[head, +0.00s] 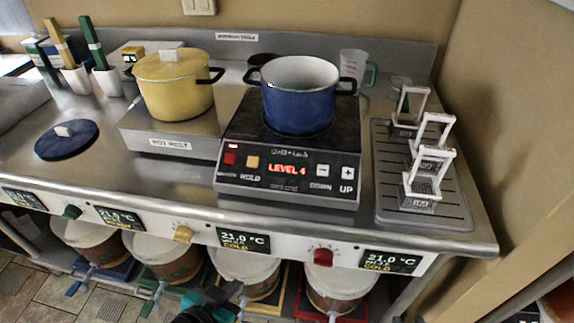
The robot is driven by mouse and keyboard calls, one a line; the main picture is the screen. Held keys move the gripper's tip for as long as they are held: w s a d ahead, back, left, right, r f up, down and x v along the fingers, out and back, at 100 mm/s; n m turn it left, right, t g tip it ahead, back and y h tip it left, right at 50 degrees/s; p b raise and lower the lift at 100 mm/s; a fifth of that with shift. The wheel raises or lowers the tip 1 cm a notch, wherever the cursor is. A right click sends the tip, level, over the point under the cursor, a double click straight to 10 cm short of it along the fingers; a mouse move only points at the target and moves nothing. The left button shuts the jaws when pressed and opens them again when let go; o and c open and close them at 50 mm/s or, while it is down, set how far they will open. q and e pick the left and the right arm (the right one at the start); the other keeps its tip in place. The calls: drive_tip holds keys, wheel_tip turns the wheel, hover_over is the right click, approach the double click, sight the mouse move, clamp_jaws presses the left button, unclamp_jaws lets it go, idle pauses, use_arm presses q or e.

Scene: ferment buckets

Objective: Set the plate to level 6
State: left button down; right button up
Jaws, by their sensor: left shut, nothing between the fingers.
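The hot plate (285,195) stands on the steel bench, with a black top and a sloped front panel. Its red display (287,169) reads LEVEL 4. A white minus button (323,170) sits above DOWN and a white plus button (348,173) above UP, at the panel's right. A red button (230,159) and an orange button (252,162), by the word HOLD, are at its left. A blue pot (300,105) without a lid stands on the plate. My left gripper (234,290) is shut and empty, low in front of the bench and well below the panel. My right gripper is out of view.
A yellow lidded pot (174,88) stands on a pot rest (172,145) to the left. A blue lid (67,140) lies further left. White-handled weights (422,190) stand on a grey tray (455,205) at right. Several buckets (245,268) stand under the bench.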

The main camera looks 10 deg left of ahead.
idle(0.3)
clamp_jaws()
idle(1.6)
